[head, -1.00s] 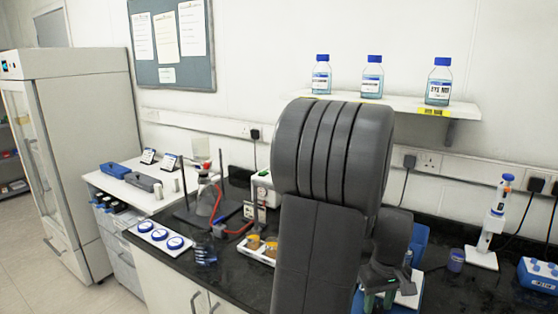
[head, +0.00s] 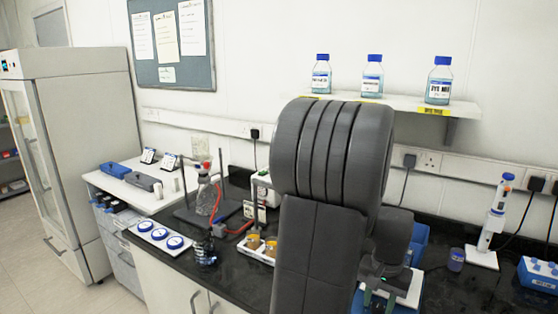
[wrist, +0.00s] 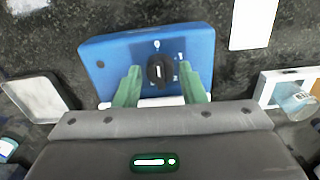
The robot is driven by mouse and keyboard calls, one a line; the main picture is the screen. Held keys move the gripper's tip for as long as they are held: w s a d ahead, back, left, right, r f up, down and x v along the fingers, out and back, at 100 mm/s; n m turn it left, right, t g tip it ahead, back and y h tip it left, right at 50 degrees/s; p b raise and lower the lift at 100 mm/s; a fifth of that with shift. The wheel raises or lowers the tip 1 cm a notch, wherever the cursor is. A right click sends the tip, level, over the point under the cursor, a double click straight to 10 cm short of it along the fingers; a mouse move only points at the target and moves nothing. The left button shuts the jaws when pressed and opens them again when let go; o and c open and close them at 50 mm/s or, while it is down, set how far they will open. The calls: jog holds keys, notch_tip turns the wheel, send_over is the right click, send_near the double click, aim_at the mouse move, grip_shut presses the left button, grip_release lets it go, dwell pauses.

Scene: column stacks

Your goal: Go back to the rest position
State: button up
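My gripper (wrist: 162,84) is open in the wrist view, its two green fingers apart with nothing held between them. Below the fingers is a blue device (wrist: 100,60) with a black knob (wrist: 160,72) that shows between them. I cannot tell how far the fingertips are above it. The gripper shows low, right of the arm, beside a blue thing (head: 419,240) and a white plate edge (head: 412,292).
A shelf (head: 415,103) with three blue-capped bottles (head: 372,76) is on the wall behind the arm. A pipette on a stand (head: 488,230) and a blue box (head: 538,276) are at the right. A flask, tubing and trays stand left of the arm.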

jog(key=shift+m, duration=1.1)
